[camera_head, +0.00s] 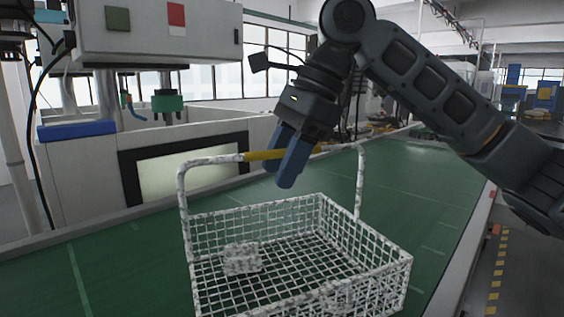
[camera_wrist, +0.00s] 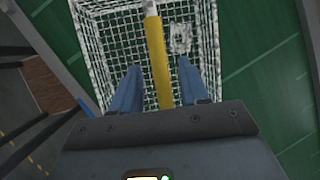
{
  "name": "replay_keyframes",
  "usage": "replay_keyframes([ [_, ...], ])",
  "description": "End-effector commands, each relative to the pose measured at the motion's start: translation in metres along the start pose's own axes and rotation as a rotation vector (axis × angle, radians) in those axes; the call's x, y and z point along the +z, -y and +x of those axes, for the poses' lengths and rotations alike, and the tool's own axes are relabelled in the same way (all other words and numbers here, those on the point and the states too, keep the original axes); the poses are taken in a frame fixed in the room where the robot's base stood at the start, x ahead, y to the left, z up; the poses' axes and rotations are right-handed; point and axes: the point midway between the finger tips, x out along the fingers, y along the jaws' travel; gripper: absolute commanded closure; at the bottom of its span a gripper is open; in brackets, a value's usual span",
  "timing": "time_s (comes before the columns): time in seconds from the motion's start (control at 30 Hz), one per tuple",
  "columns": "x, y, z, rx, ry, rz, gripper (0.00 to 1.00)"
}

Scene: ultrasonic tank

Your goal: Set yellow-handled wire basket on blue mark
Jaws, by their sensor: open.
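The white, speckled wire basket (camera_head: 400,275) stands on the green surface, with its tall handle frame upright. Its yellow grip (camera_head: 262,155) runs along the top bar and also shows in the wrist view (camera_wrist: 157,50). My gripper (camera_head: 279,172) is open at the grip, and its blue fingers point down over the basket. In the wrist view my gripper (camera_wrist: 158,68) has one finger on each side of the yellow bar, with gaps between. A small pale, speckled block (camera_head: 241,259) lies inside the basket. I cannot make out a blue mark on the green surface.
The long green surface (camera_head: 435,185) has pale lines and runs away to the back right, mostly clear. A white machine (camera_head: 75,165) with an overhanging head (camera_head: 150,30) stands at the left. A blue slab (camera_head: 76,130) lies on its ledge.

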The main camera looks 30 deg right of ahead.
Motion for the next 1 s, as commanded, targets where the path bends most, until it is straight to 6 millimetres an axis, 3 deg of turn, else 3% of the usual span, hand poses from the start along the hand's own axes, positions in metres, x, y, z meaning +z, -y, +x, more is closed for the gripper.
replay_keyframes([
  [0.17, 0.000, 0.001, -0.021, -0.003, 0.000, 0.000, 0.55],
  [0.6, 0.000, 0.001, -0.103, -0.002, -0.001, 0.000, 0.55],
  [0.8, 0.000, 0.000, -0.117, 0.000, 0.000, 0.000, 0.55],
  [1.0, 0.000, 0.000, -0.119, 0.000, 0.000, 0.000, 0.55],
])
